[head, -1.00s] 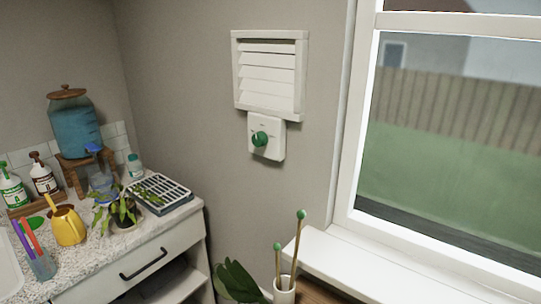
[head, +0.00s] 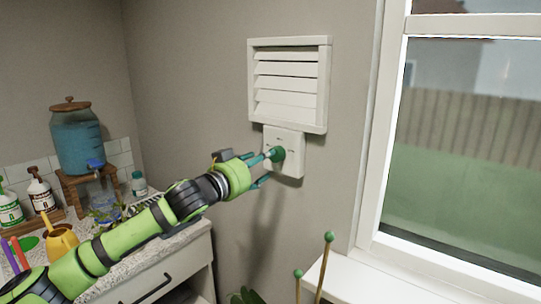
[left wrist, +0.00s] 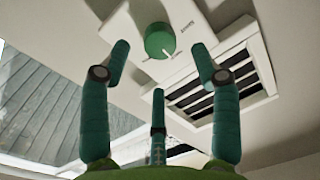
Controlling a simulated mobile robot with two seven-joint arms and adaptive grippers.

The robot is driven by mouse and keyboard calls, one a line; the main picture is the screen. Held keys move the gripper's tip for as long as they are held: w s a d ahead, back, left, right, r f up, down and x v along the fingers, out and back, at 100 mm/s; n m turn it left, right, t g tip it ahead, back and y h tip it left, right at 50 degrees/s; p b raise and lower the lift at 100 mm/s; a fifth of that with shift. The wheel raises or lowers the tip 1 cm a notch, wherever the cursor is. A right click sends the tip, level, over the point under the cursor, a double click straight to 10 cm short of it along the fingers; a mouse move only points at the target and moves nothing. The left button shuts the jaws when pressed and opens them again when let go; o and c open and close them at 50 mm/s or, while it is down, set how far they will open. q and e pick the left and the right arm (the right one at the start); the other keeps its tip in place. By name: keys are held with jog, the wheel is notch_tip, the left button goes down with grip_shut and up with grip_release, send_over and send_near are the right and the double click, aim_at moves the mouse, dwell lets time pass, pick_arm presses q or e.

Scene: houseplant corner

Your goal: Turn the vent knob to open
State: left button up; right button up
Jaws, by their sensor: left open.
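The green vent knob (head: 275,154) sits on a white control plate (head: 296,158) on the wall, just below the white slatted vent (head: 287,85). In the left wrist view the round knob (left wrist: 160,40) has a white pointer line; the plate's lettering is too small to read. Dark gaps show between the vent slats (left wrist: 215,85) there. My left gripper (head: 264,167) is at the plate, in front of the knob. In the left wrist view its fingers (left wrist: 160,66) are spread open, with the knob between and beyond their tips; contact is not clear. My right gripper is not in view.
A window (head: 460,150) with a white sill (head: 385,270) is right of the vent. Green-tipped sticks (head: 328,238) rise below. At left, a counter (head: 125,255) holds a blue dispenser (head: 77,140), bottles and a yellow watering can (head: 62,240).

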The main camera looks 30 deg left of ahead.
aim_at(271, 158)
pick_arm(q)
jog(key=w+p, duration=0.2)
jog(key=w, duration=0.3)
jog(key=shift+d, duration=0.15)
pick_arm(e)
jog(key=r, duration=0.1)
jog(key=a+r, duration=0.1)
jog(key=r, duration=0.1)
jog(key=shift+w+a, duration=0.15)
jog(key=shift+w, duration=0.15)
pick_arm(q)
jog(key=shift+s, duration=0.1)
jog(key=c, duration=1.1)
jog(key=shift+c, duration=0.2)
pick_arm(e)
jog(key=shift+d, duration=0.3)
